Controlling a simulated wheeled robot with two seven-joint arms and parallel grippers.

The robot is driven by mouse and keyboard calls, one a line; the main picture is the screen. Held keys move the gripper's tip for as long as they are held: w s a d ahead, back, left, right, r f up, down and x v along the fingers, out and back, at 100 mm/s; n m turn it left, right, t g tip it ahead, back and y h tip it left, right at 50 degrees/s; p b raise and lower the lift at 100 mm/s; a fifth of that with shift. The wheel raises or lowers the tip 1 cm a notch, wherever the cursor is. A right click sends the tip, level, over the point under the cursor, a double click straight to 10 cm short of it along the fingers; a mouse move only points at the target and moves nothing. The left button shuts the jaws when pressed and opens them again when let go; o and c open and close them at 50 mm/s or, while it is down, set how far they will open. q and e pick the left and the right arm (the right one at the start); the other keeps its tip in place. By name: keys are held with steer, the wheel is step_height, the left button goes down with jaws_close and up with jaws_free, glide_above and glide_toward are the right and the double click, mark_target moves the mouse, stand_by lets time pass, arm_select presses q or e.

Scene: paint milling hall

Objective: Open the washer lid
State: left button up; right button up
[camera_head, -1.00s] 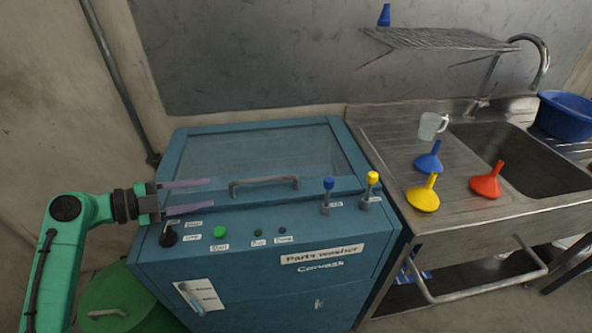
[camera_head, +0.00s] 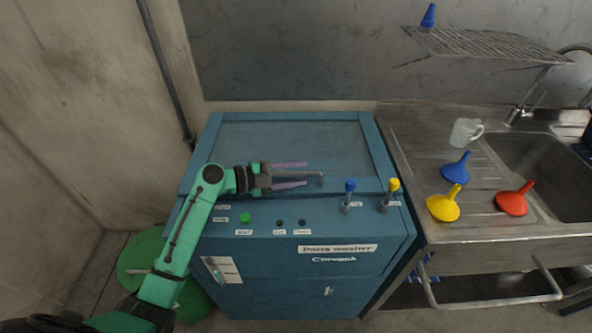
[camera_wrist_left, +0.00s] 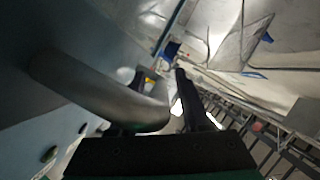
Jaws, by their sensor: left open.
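The blue parts washer (camera_head: 300,260) stands in the middle of the head view, its lid (camera_head: 285,140) lying shut on top. The lid's grey bar handle (camera_head: 318,175) runs along the front part of the lid, and my gripper covers most of it. The handle also shows large in the left wrist view (camera_wrist_left: 95,88). My left gripper (camera_head: 306,174) is open, with its two purple fingers pointing right, one on each side of the handle in the head view. Whether they touch the handle cannot be told. My right gripper is not in view.
A blue-topped valve (camera_head: 350,190) and a yellow-topped valve (camera_head: 393,190) stand up near the washer's right front. A steel sink counter (camera_head: 415,150) adjoins on the right, carrying funnels and a clear jug (camera_head: 466,131). A green drum (camera_head: 150,262) stands at the left.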

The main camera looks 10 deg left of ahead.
arm_select(q)
jaws_close()
stand_by(1.4)
